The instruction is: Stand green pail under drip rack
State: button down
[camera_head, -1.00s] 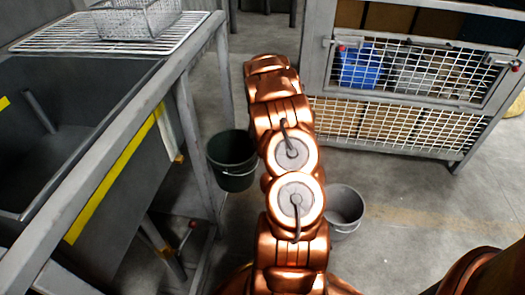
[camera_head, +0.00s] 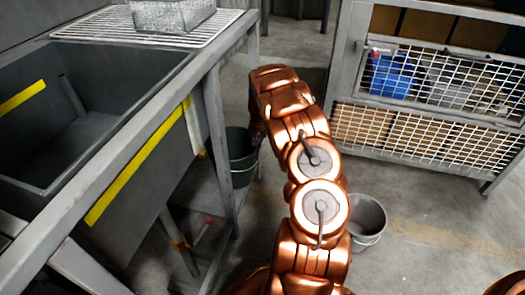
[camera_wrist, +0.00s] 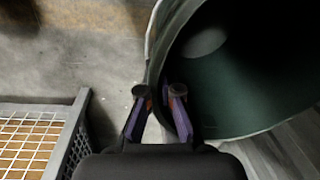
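The dark green pail (camera_head: 240,160) is upright or nearly so beside the right leg of the sink stand in the head view; I cannot tell whether it touches the floor. In the wrist view my gripper (camera_wrist: 158,92) is shut on the wall of the green pail (camera_wrist: 235,75), one finger outside and one inside. In the head view my copper arm hides most of the gripper and the pail's right edge.
A grey bucket (camera_head: 367,222) stands on the floor right of my arm. A mesh-fronted cabinet (camera_head: 430,120) stands at the back right. The stand's leg (camera_head: 216,145) and low bars border the space under the sink (camera_head: 100,120). Floor between the bucket and cabinet is clear.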

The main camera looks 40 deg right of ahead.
jog(key=w+a+f+b, duration=0.3)
jog(key=w+a, duration=0.3)
jog(key=w, duration=0.4)
jog(key=shift+w+a, duration=0.35)
jog(key=shift+w, duration=0.05)
jog(key=shift+f, duration=0.1)
dwell(0.3)
jog(key=c, duration=1.2)
grip_release()
jog(key=shift+c, duration=0.2)
notch_tip(320, 180, up, 12)
jog(key=shift+s+d, duration=0.4)
jog(key=shift+s, duration=0.05)
